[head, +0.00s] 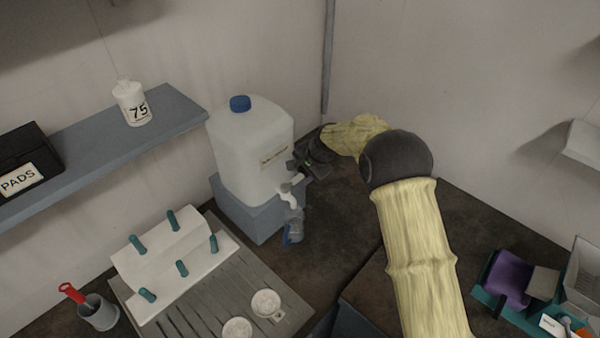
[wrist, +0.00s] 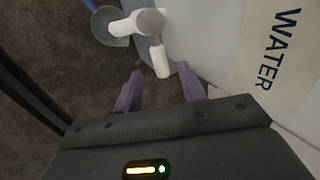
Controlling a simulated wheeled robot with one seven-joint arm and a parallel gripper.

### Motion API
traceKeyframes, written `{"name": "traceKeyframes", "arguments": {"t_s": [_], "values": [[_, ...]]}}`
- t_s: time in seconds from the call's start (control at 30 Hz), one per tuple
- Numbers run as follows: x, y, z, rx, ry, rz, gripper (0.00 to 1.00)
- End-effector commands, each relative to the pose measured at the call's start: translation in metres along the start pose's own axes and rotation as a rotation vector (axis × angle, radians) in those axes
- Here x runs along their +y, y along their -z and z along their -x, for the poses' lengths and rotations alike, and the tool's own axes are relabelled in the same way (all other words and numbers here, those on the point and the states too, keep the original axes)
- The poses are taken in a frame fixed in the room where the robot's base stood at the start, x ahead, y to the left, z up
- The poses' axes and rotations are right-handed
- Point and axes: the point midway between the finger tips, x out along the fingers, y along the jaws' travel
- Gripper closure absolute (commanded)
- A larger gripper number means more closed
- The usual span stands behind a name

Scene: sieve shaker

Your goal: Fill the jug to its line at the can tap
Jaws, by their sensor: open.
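The white water can (head: 250,150) with a blue cap stands on a blue-grey block; its WATER label (wrist: 272,45) shows in the wrist view. Its white tap (head: 288,198) sticks out low on the front, and also shows in the wrist view (wrist: 137,22). The small clear jug (head: 294,226) with a blue part is below the tap spout; its rim shows under the tap in the wrist view (wrist: 108,28). The fill line and water level are too small to tell. My gripper (wrist: 160,84) is open, its purple fingers either side of the tap lever's end, without visible grip.
A grey drainer (head: 190,300) with a white pegged rack (head: 175,255) stands in front of the can. A shelf (head: 100,135) carries a 75 bottle (head: 132,104) and a PADS box (head: 25,165). A teal tray (head: 510,300) lies at right. Dark counter (head: 335,225) is bare beside the jug.

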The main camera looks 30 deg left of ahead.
Motion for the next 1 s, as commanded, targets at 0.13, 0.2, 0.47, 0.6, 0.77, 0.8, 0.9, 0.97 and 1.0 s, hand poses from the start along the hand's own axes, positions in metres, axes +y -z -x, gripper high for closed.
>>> {"name": "traceKeyframes", "arguments": {"t_s": [0.13, 0.2, 0.47, 0.6, 0.77, 0.8, 0.9, 0.97, 1.0], "values": [[-0.001, 0.0, -0.017, -0.001, 0.0, 0.0, 0.59], [-0.001, 0.001, -0.023, 0.0, 0.0, 0.0, 0.59], [0.0, 0.0, -0.029, 0.001, 0.001, 0.0, 0.59], [0.0, 0.0, -0.028, 0.0, 0.0, 0.0, 0.67], [0.0, 0.0, -0.028, 0.0, 0.0, 0.0, 0.99], [0.0, 0.0, -0.028, 0.0, 0.0, 0.0, 1.0], [0.0, 0.0, -0.028, 0.0, 0.0, 0.0, 1.0], [0.0, 0.001, -0.028, 0.001, 0.0, -0.001, 1.0], [0.001, 0.001, -0.028, 0.002, 0.0, -0.003, 1.0]]}}
